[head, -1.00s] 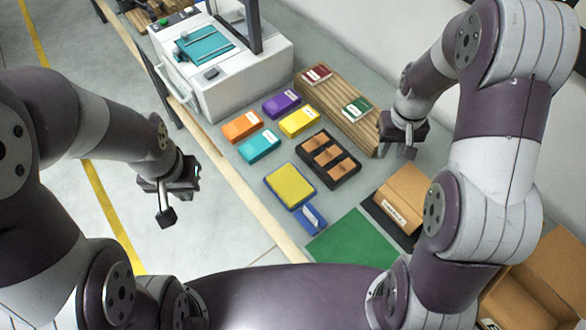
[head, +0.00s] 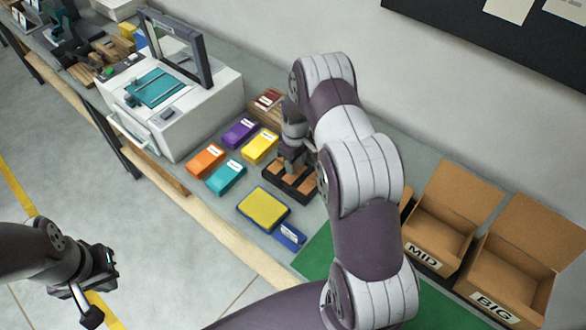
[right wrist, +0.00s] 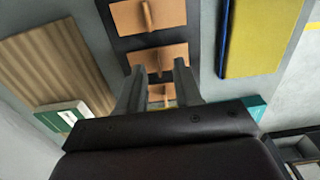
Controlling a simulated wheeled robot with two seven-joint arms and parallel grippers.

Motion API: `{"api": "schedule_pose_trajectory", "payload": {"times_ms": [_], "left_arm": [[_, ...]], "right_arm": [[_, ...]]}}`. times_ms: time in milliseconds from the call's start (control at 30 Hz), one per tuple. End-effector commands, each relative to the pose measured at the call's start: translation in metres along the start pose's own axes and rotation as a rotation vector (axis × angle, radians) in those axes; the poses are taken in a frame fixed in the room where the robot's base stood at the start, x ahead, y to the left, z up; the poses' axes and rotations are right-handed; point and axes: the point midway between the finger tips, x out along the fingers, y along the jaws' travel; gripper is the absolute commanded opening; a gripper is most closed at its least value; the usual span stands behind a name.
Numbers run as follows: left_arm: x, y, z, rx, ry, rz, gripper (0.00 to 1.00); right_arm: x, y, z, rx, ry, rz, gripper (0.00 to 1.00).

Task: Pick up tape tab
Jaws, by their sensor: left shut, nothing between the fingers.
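Several brown tape tabs, flat pieces with a raised grip, lie in a black tray (head: 291,196). In the right wrist view, one tape tab (right wrist: 157,57) lies just beyond the fingertips and another (right wrist: 148,15) farther up. A third tab (right wrist: 161,92) shows between the fingers, partly hidden. My right gripper (right wrist: 158,76) is open, its fingers apart, above the tray; I cannot tell its exact height. In the head view my right gripper (head: 292,168) covers part of the tray. My left gripper (head: 91,317) is shut and empty, away from the table at lower left.
A yellow pad with a blue edge (head: 263,209) lies beside the tray. Orange (head: 206,161), teal (head: 225,177), purple (head: 240,132) and yellow (head: 260,147) blocks lie nearby. A white printing machine (head: 185,115) stands behind. Open cardboard boxes (head: 442,222) stand at right.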

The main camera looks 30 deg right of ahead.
Motion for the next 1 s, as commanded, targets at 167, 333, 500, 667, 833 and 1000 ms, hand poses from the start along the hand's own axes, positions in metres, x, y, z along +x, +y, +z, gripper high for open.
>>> {"api": "schedule_pose_trajectory", "payload": {"times_ms": [167, 333, 500, 667, 833, 1000], "left_arm": [[-0.01, 0.0, -0.001, 0.0, 0.0, 0.0, 0.0], [-0.009, 0.0, -0.001, 0.0, 0.0, 0.0, 0.0], [-0.009, 0.0, -0.001, 0.0, 0.0, 0.0, 0.0], [-0.009, 0.0, -0.001, 0.0, 0.0, 0.0, 0.0], [-0.009, 0.0, -0.001, 0.0, 0.0, 0.0, 0.0], [-0.003, 0.0, 0.0, 0.0, 0.0, 0.0, 0.0]], "right_arm": [[0.021, -0.001, 0.001, 0.001, -0.001, -0.001, 0.34], [0.024, 0.0, 0.0, 0.001, 0.001, 0.001, 0.34], [0.024, 0.0, 0.0, 0.001, 0.001, 0.001, 0.0], [0.023, 0.0, 0.0, 0.001, 0.001, 0.0, 0.0], [0.023, 0.0, 0.0, 0.001, 0.001, 0.001, 0.0], [0.013, 0.0, -0.001, 0.001, 0.003, 0.003, 0.0]]}}
